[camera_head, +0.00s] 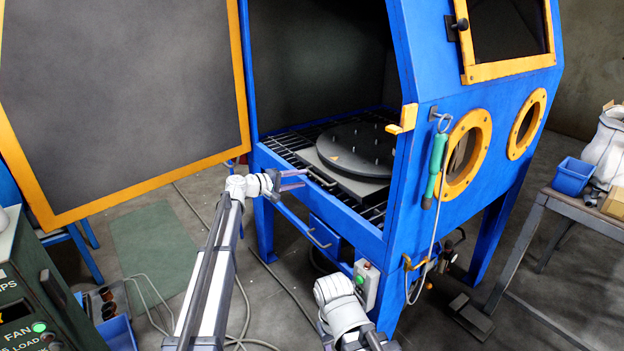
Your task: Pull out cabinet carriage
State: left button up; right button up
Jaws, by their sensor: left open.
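The blue cabinet (455,95) stands with its left side open. Inside, the carriage (345,183) is a grey plate bearing a round dark turntable (358,150) with several small pegs. It sits on a slatted grate (290,141) inside the opening. A thin bar handle (322,179) is on the carriage's near left edge. My left gripper (293,180) is open and empty, just left of that handle and near the cabinet's sill. I cannot tell whether a finger touches it. My right arm shows low in the middle, but its gripper is not in view.
The cabinet door (120,95) is swung wide open at left. A green-handled tool (435,166) hangs on the cabinet's front. A control box (366,284) with a green button is below. A green control panel (35,285) stands lower left; a side table (585,214) stands right. Cables cross the floor.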

aim_at(314, 176)
pick_arm(q)
jog(key=b+x, duration=0.1)
jog(key=x, duration=0.4)
jog(key=shift+w+d+f, duration=0.1)
jog(key=shift+w+d, duration=0.1)
jog(key=shift+d, duration=0.15)
grip_shut()
dwell(1.1)
